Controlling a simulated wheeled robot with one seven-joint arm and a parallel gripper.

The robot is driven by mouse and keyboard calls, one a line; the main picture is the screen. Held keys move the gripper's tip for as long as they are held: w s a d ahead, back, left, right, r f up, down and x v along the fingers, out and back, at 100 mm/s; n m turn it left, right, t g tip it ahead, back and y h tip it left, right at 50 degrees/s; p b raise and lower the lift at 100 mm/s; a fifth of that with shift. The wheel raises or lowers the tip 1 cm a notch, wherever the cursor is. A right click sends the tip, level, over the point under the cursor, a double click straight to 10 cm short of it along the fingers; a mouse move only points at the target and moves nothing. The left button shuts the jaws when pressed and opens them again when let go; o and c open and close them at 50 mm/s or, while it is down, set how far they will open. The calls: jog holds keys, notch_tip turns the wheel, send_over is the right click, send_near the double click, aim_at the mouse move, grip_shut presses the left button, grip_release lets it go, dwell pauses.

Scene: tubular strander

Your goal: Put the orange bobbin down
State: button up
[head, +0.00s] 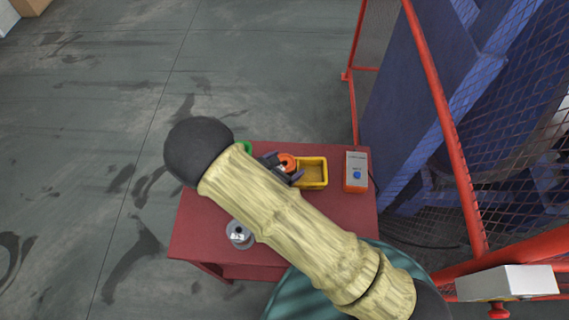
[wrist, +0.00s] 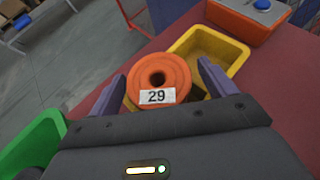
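The orange bobbin (wrist: 173,76) has a dark centre hole and a white label reading 29. In the wrist view it sits between the two fingers of my gripper (wrist: 162,70), its labelled face towards the camera. In the head view the bobbin (head: 288,161) is by the left end of the yellow bin (head: 314,185). The bobbin overlaps part of the yellow bin (wrist: 235,53) in the wrist view. Its underside is hidden, so I cannot tell whether it rests on anything.
The red table (head: 205,205) also carries a green bin (wrist: 35,140), a grey spool (head: 239,235) and a box with a blue button (head: 357,172). A red-framed mesh guard (head: 440,105) stands to the right. Open floor lies left.

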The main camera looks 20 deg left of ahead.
jog(key=shift+r, duration=0.15)
jog(key=shift+s+a, duration=0.15)
jog(key=shift+s, duration=0.05)
jog(key=b+v, duration=0.2)
jog(key=v, duration=0.9)
jog(key=shift+s+r, duration=0.2)
jog(key=shift+s, duration=0.05)
